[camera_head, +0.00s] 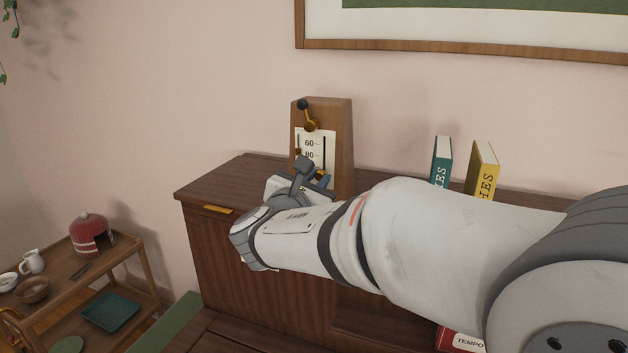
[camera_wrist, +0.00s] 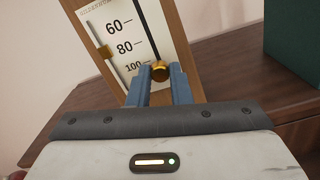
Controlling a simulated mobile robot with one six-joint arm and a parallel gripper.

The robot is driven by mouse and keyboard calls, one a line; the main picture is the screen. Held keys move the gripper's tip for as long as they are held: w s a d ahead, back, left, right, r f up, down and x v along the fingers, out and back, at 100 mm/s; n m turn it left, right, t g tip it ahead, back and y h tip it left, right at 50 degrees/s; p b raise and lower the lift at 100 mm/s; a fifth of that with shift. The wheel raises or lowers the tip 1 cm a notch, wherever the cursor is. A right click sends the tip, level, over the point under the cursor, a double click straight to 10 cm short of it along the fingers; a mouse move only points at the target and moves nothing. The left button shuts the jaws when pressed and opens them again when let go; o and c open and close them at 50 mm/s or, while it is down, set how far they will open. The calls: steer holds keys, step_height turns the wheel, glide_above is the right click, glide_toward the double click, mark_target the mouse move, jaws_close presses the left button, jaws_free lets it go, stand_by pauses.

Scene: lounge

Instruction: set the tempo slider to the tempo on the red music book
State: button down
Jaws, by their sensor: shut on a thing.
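The wooden metronome (camera_head: 342,135) stands on the cabinet; its white scale (camera_wrist: 115,38) reads 60, 80, 100 downward in the wrist view. My gripper (camera_wrist: 160,78) has its blue fingers shut on the round brass slider knob (camera_wrist: 160,70). The knob sits by the 100 mark or slightly below it; the exact level is hard to tell. In the head view my gripper (camera_head: 322,182) is at the metronome's front and my wrist hides the knob. The red music book (camera_head: 447,340) is low in the head view, its label showing "TEMPO"; no number is visible, and my arm covers part of it.
A teal book (camera_head: 441,160) and a yellow book (camera_head: 482,168) stand on the dark cabinet (camera_head: 215,185) to the right. A wooden cart (camera_head: 140,262) with dishes is at the lower left. A picture frame (camera_head: 400,46) hangs above. The cabinet top left of the metronome is clear.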

steer(key=shift+f+b, duration=0.85)
steer(key=shift+f, duration=0.4)
steer(key=c, duration=1.3)
jaws_free()
steer(key=b+v, duration=0.1)
steer(key=v, duration=0.7)
steer(key=shift+b, duration=0.3)
